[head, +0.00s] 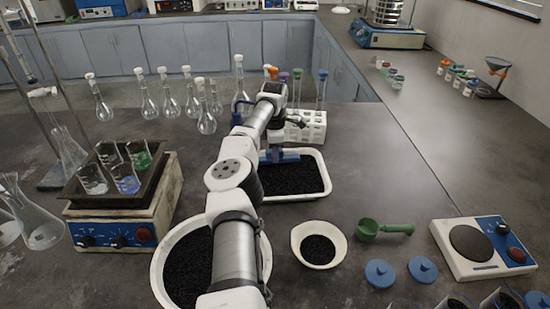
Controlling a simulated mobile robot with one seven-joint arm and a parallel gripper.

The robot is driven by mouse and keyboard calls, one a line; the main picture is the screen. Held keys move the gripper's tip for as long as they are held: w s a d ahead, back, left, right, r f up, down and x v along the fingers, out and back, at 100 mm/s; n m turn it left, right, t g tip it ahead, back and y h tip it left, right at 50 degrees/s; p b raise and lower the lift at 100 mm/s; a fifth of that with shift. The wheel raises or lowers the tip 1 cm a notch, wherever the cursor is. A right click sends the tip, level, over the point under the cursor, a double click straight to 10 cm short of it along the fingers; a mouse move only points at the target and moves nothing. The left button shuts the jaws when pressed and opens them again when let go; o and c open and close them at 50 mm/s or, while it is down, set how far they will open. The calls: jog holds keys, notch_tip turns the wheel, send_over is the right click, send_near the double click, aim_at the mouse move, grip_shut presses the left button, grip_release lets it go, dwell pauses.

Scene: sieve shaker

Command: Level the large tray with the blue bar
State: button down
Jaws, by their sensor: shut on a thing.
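The large white tray (327,186) stands on the dark bench beyond my arm and holds black granules (292,178). The blue bar (287,157) is at the tray's far side, over or in the granules; I cannot tell whether it touches them. My gripper (278,146) is above the tray's far part, shut on the blue bar. My arm hides the tray's left side. The granule surface looks dark and fairly even, but fine detail is too small to tell.
A white test-tube rack (312,132) stands just behind the tray. A large round tub (168,268) of black granules, a small bowl (304,230) and a green scoop (369,229) stand nearer. A hotplate with beakers (115,222) is left. The bench right of the tray is clear.

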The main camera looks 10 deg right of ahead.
jog(key=shift+w+d+f, duration=0.1)
jog(key=shift+w+f, duration=0.05)
jog(key=shift+s+a+b, duration=0.2)
jog(key=shift+s+b, duration=0.15)
jog(key=shift+s, duration=1.05)
jog(key=shift+s+a+b, duration=0.2)
jog(key=shift+s+b, duration=0.15)
jog(key=shift+s, duration=1)
jog(key=shift+s+a, duration=0.2)
jog(key=shift+s, duration=1.85)
jog(key=shift+s+a, duration=0.2)
jog(key=shift+s, duration=1.8)
jog(key=w, duration=0.5)
jog(key=shift+w+d, duration=0.3)
jog(key=shift+w+d+p, duration=0.15)
jog(key=shift+w+p, duration=0.05)
jog(key=shift+w, duration=1.1)
jog(key=shift+w+d+p, duration=0.2)
jog(key=shift+w+p, duration=0.05)
jog(key=shift+w, duration=1.05)
jog(key=shift+w+d+p, duration=0.15)
jog(key=shift+w+p, duration=0.05)
jog(key=shift+w, duration=1.1)
jog(key=shift+w+r+p, duration=0.2)
jog(key=shift+r+p, duration=0.1)
jog(key=shift+r, duration=0.2)
notch_tip(320, 180, up, 5)
jog(key=p, duration=0.5)
jog(key=shift+r, duration=0.15)
